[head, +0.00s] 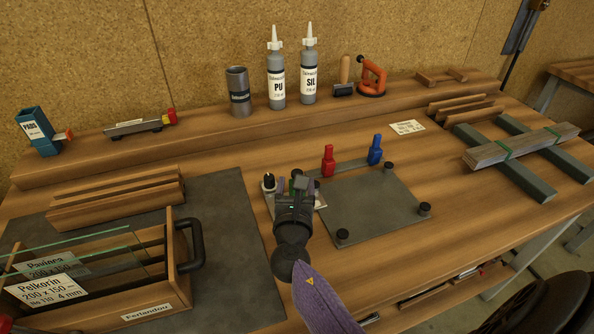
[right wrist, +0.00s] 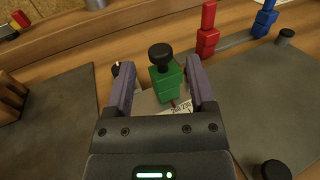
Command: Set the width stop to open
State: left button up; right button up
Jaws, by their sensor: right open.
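A green block with a round black knob on top (right wrist: 165,80) stands on a light plate with a printed label (right wrist: 180,108) in the right wrist view. I take this block to be the width stop. My right gripper (right wrist: 158,68) is open, with one finger on each side of the green block; I cannot tell whether they touch it. In the head view my right gripper (head: 297,188) hides most of the block and plate. A red block (head: 328,160) and a blue block (head: 375,150) stand on a grey bar behind. My left gripper is not in view.
A dark board with black pegs (head: 375,210) lies just right of my right gripper. A wooden crate with glass panes (head: 170,262) stands at left on a dark mat (head: 235,235). Bottles, a cup and an orange tool (head: 371,78) line the back ledge.

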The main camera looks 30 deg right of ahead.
jog(key=x, duration=0.4)
jog(key=shift+b, duration=0.35)
grip_shut()
dwell(1.0)
